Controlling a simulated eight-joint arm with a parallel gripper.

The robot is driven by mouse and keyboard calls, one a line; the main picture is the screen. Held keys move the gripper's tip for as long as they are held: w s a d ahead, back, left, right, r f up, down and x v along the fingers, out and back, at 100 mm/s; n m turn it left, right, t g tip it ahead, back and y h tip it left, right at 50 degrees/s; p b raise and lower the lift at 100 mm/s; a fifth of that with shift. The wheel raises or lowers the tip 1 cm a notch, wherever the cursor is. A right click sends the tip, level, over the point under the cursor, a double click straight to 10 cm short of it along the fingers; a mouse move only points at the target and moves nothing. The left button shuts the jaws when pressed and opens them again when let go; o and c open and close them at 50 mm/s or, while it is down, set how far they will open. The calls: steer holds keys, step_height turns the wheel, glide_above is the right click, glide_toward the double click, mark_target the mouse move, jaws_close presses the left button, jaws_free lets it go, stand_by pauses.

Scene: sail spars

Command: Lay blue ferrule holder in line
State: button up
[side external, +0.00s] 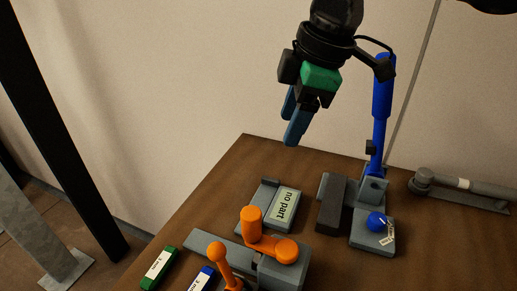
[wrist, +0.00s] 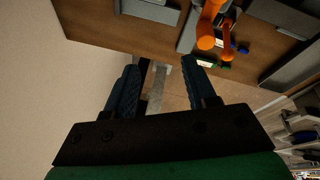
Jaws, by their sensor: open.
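A small blue block with a white label (side external: 202,280), which looks like the blue ferrule holder, lies at the bottom edge of the side external view, partly cut off. A small blue piece (wrist: 243,49) in the wrist view may be the same block. A green block with a white label (side external: 158,268) lies to its left. My gripper (side external: 288,130) is open and empty, high above the back of the table and well away from both blocks. Its two blue fingers also show apart in the wrist view (wrist: 160,66).
A grey fixture with orange handles (side external: 265,242) stands beside the blocks. Behind it is a grey block labelled "no part" (side external: 284,206). A blue upright post (side external: 380,110) rises at right from a grey base with a blue knob (side external: 377,221). A grey pipe-like part (side external: 460,187) lies far right.

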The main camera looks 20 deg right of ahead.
steer(key=s+a+f+n+g, duration=0.1)
steer(key=a+f+n+g, duration=0.1)
steer(key=a+n, duration=0.7)
steer(key=n+g+h, duration=0.1)
steer(key=n+h, duration=0.1)
steer(key=n, duration=0.2)
glide_above(206, 277)
steer(key=s+a, duration=0.3)
steer(key=a, duration=0.1)
steer(key=f, duration=1.4)
steer(key=shift+w+d, duration=0.15)
steer(key=shift+d, duration=0.05)
step_height(206, 277, down, 7)
steer(key=shift+r, duration=0.15)
jaws_close()
steer(key=shift+r, duration=2.55)
steer(key=shift+w, duration=0.1)
